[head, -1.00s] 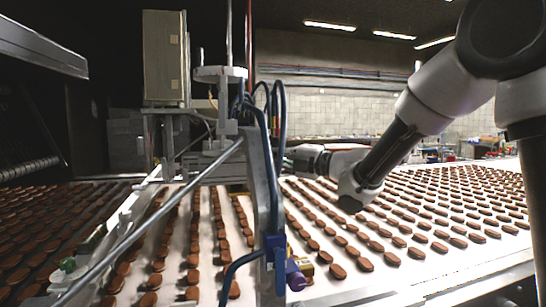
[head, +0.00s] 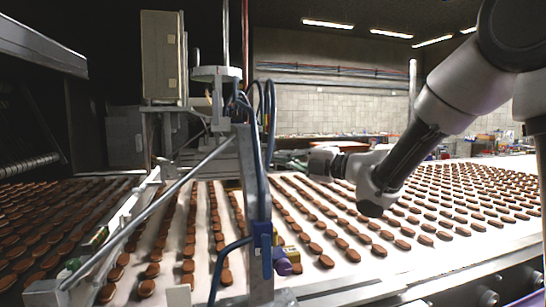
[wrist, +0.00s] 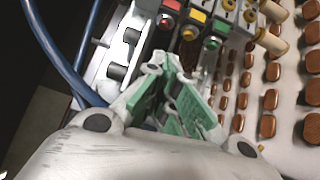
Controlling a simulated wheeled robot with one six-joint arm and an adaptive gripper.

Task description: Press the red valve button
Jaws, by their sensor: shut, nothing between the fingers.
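In the wrist view, a red valve button (wrist: 167,22) is on a grey valve block at the top centre. A yellow button (wrist: 189,33) and a green button (wrist: 212,43) sit beside it in a slanting row. My gripper (wrist: 166,74) has green-padded fingers, shut and empty, with the tips just below the row in the picture and apart from the red button. In the head view, my gripper (head: 320,162) is above the belt, right of the upright post. I cannot make out the red button in the head view.
An upright metal post (head: 250,200) with blue hoses (head: 270,110) stands left of my gripper. The white belt (head: 345,285) carries many brown biscuits in rows. In the wrist view, a blue hose (wrist: 62,65) runs along the left and tan cylinders (wrist: 272,42) lie at the upper right.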

